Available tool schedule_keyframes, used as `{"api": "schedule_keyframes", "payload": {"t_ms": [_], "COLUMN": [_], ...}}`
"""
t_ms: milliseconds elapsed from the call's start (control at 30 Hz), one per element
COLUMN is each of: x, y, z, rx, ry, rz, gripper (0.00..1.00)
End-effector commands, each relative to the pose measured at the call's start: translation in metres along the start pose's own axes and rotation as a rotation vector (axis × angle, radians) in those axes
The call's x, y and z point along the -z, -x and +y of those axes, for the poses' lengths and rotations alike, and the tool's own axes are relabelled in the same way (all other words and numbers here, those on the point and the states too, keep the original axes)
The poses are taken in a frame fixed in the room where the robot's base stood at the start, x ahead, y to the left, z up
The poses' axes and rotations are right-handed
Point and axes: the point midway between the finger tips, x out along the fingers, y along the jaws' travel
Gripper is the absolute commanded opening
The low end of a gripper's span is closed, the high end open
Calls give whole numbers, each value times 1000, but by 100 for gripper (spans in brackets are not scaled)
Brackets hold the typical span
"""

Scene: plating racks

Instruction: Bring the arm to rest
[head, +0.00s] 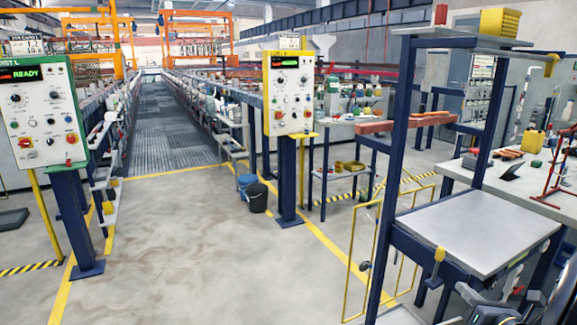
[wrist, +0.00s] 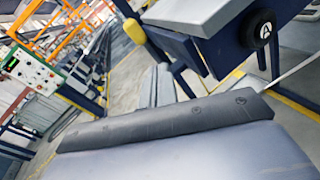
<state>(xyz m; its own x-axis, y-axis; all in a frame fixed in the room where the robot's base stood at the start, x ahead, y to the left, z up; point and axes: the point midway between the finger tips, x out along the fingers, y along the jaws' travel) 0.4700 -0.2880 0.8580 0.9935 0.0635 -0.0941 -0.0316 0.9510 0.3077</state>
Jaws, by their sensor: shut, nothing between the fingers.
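My gripper (wrist: 168,122) shows in the wrist view as a dark grey bar across the lower middle, above a broad smooth grey surface. It is shut and holds nothing. In the head view, dark and grey parts of my own arm show at the bottom right corner, cut off by the picture edge. I cannot make out the fingertips there.
A blue-framed stand with a grey tabletop (head: 478,232) is close at the right, with a yellow rail (head: 362,262) beside it. Control panels (head: 290,92) and (head: 38,112) flank the aisle. Buckets (head: 257,198) stand near the middle post. The floor ahead is clear.

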Motion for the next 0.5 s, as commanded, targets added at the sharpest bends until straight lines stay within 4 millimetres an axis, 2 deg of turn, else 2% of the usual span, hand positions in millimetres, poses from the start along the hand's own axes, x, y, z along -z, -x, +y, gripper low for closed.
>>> {"api": "schedule_keyframes", "payload": {"t_ms": [33, 500], "x": [8, 26], "y": [1, 6], "z": [-3, -11], "rx": [-5, -65], "ry": [-6, -65], "rz": [-16, -178], "gripper": [0, 0]}}
